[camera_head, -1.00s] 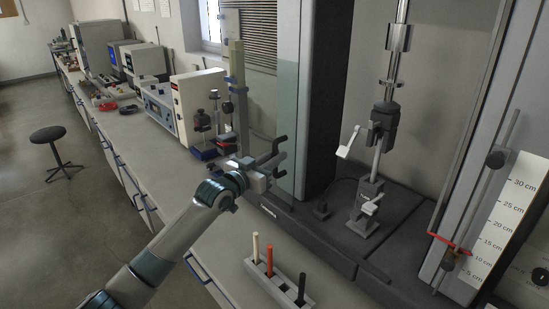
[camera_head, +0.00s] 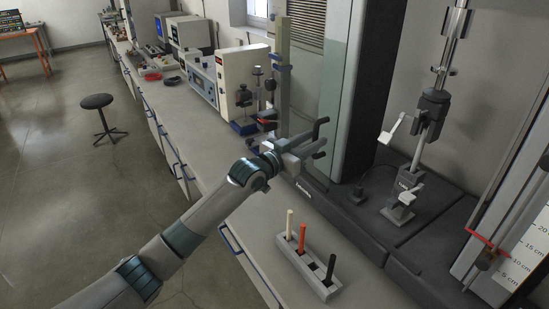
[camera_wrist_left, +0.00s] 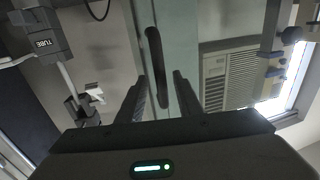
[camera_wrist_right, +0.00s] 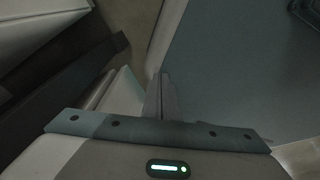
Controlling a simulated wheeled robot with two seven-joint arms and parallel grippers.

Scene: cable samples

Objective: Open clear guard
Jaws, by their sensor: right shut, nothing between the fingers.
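The clear guard (camera_head: 331,85) shows as a tinted upright pane at the left front of the testing machine. In the left wrist view the pale teal pane (camera_wrist_left: 180,40) stands beyond the fingers, with a long dark upright handle (camera_wrist_left: 155,62) in front of it. My left gripper (camera_head: 318,138) is open close to the pane. In the left wrist view its fingers (camera_wrist_left: 160,95) are apart and the handle's lower end shows between them; contact cannot be told. My right gripper (camera_wrist_right: 160,95) is shut and empty, seen only in its wrist view.
A pale rack (camera_head: 311,272) with upright cable samples stands on the bench in front of the machine. The machine's grips (camera_head: 405,195) stand behind it, with a red pointer and scale (camera_head: 521,255) at right. Instruments (camera_head: 240,75) line the bench at left.

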